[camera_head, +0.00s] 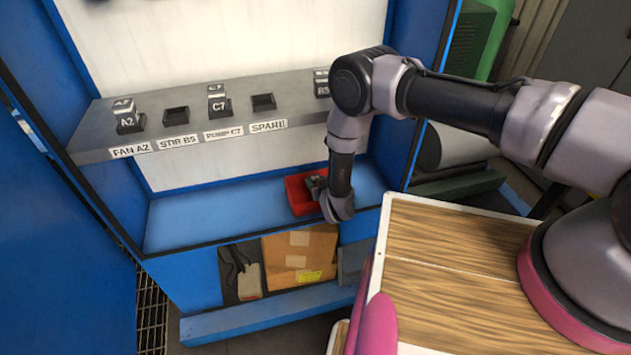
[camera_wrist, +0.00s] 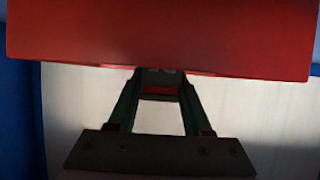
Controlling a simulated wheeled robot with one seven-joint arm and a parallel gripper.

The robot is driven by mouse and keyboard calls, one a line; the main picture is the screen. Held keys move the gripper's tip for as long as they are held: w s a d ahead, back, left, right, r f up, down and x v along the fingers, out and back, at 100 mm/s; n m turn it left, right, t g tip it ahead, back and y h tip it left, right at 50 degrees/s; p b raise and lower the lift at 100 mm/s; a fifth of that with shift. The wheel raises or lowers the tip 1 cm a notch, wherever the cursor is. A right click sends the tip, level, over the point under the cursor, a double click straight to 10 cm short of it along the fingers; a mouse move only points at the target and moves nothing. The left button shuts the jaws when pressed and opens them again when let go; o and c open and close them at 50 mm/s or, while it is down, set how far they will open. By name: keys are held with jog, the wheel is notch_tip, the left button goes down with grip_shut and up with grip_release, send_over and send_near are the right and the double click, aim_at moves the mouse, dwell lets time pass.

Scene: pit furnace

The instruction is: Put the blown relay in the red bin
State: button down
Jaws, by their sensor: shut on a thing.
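The red bin (camera_head: 297,197) stands on the blue lower ledge of the cabinet. My gripper (camera_head: 316,186) is at its right part, seen from above, with the wrist covering that side of the bin. In the wrist view, a broad red wall of the bin (camera_wrist: 160,38) fills the top, and my gripper (camera_wrist: 160,76) reaches up to its lower edge. It is shut on a small grey thing (camera_wrist: 160,73), mostly hidden; I cannot read any mark on it. The STIR B5 socket (camera_head: 176,115) and the SPARE socket (camera_head: 264,102) are empty.
Relays A2 (camera_head: 129,120) and C7 (camera_head: 219,105) sit on the grey shelf (camera_head: 90,140); a relay marked B5 (camera_head: 323,88) is at its right, partly behind my arm. Below the ledge are a cardboard box (camera_head: 300,255) and a dark cable. The ledge left of the bin is clear.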

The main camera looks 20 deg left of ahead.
jog(key=shift+f, duration=0.45)
jog(key=shift+c, duration=1.7)
grip_release()
jog(key=shift+r, duration=0.2)
jog(key=v, duration=1.2)
jog(key=shift+r, duration=0.45)
jog(key=shift+d, duration=0.1)
